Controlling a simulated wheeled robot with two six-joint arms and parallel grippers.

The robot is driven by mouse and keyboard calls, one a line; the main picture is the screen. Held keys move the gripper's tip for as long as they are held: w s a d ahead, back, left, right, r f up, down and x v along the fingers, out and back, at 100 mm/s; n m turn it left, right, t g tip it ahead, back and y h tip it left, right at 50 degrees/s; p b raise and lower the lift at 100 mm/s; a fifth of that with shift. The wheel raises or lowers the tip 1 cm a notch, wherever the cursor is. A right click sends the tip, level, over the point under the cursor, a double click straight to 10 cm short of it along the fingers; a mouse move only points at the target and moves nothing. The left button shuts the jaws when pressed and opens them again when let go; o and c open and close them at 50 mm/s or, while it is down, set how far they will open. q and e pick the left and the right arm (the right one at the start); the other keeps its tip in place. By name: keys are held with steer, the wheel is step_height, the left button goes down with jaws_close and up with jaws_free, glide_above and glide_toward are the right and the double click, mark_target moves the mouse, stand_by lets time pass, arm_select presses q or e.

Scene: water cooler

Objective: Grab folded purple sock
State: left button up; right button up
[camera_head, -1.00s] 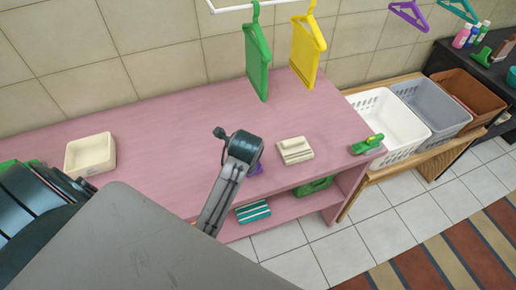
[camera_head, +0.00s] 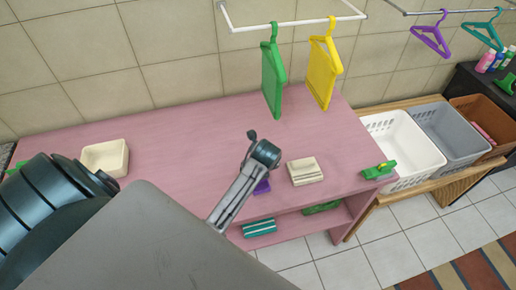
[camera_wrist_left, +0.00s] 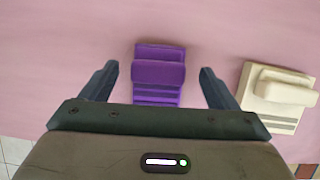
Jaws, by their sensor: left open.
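The folded purple sock (camera_wrist_left: 159,72) lies on the pink table (camera_head: 190,150). In the left wrist view it sits between the two dark fingers of my left gripper (camera_wrist_left: 158,69), with a gap on each side. The left gripper is open and empty; its height above the sock is hard to judge. In the head view only a small part of the purple sock (camera_head: 262,187) shows, beside my left arm, which hides the rest. My right gripper is not in view.
A folded beige cloth (camera_head: 305,171) lies right of the sock, close to the right finger in the wrist view (camera_wrist_left: 281,88). A cream tray (camera_head: 105,158) stands left. Green (camera_head: 272,75) and yellow (camera_head: 322,70) hangers hang behind. A white basket (camera_head: 402,150) stands right.

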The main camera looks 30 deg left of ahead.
arm_select(q)
steer(key=shift+x, duration=1.2)
steer(key=shift+a, duration=0.1)
steer(key=c, duration=1.1)
steer(key=shift+r, duration=0.15)
